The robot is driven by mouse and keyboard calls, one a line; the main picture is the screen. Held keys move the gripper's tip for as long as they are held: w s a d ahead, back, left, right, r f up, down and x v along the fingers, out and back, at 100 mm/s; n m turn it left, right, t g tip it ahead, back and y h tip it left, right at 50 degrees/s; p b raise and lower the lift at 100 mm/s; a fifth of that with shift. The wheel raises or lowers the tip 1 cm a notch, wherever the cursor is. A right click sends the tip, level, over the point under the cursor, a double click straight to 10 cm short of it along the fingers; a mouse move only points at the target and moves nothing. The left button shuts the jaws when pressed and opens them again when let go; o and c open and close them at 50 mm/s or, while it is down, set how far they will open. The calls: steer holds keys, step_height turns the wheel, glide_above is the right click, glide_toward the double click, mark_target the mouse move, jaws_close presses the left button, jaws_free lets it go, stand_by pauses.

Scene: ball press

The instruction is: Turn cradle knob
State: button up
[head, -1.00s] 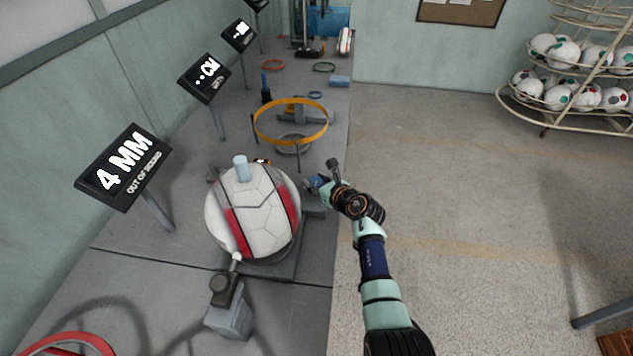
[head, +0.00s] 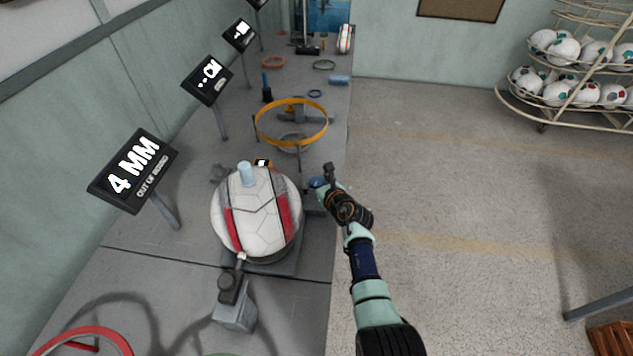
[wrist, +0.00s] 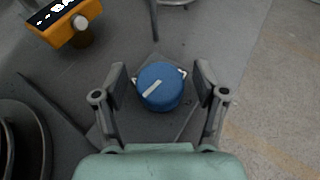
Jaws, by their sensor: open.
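The blue cradle knob (wrist: 160,88) has a white bar mark across its top, tilted up to the right in the wrist view. Small pale tabs stick out at its sides. My gripper (wrist: 160,80) is open, with one finger on each side of the knob and a gap showing on both sides. In the head view the knob (head: 317,183) is at the right of the ball (head: 257,215), partly hidden by my gripper (head: 322,185). The white ball with red panels rests in the cradle. A screen (head: 134,170) reads "4 MM" and "OUT OF ROUND".
An orange gauge (wrist: 66,20) with a display is at the upper left in the wrist view. An orange ring on a stand (head: 291,122) is behind the ball. A grey post device (head: 235,307) stands in front.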

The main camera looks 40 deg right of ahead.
steer(key=v, duration=1.2)
steer(key=shift+r, duration=0.1)
